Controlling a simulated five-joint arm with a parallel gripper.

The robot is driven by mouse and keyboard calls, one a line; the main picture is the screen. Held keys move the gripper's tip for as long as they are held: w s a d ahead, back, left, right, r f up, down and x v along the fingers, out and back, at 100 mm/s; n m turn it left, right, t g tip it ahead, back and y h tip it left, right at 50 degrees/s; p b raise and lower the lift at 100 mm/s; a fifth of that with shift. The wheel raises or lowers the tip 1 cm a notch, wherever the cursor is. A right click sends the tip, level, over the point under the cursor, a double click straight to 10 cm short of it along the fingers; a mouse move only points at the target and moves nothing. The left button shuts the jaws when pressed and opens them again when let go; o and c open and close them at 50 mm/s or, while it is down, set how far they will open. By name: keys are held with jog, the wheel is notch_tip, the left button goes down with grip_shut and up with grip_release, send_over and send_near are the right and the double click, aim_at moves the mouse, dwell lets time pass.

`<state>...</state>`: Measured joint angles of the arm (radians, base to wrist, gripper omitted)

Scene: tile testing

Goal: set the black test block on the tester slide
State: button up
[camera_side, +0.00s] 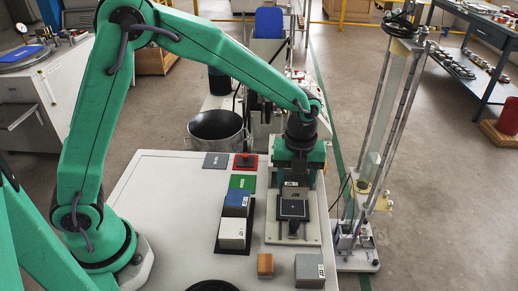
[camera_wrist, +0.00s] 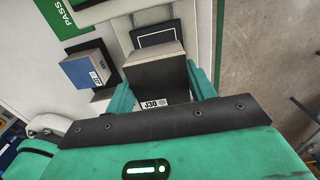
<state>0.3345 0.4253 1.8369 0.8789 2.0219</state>
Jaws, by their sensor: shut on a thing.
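My gripper (camera_side: 292,184) is shut on the black test block (camera_wrist: 160,78). In the wrist view the block is dark with a pale far edge and a small printed label, held between two green fingers (camera_wrist: 165,95). In the side view the block (camera_side: 291,192) shows a greyish, labelled front under the gripper. The tester slide's black pad with a white outline (camera_side: 294,209) lies just in front of the block there; it also shows beyond the block in the wrist view (camera_wrist: 157,38). The block hides part of it. I cannot tell whether they touch.
A blue block (camera_side: 236,203) and a white block (camera_side: 232,234) stand left of the slide. Green (camera_side: 242,182) and red (camera_side: 246,162) pads lie behind them. A brown block (camera_side: 265,265) and a grey labelled block (camera_side: 309,271) sit in front. The table's left part is clear.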

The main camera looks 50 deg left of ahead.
aim_at(293, 207)
jog(key=shift+f, duration=2.65)
jog(key=shift+f, duration=0.3)
jog(key=o, duration=1.7)
jog(key=shift+r, duration=0.1)
jog(key=shift+r, duration=2.85)
jog(key=shift+r, duration=0.15)
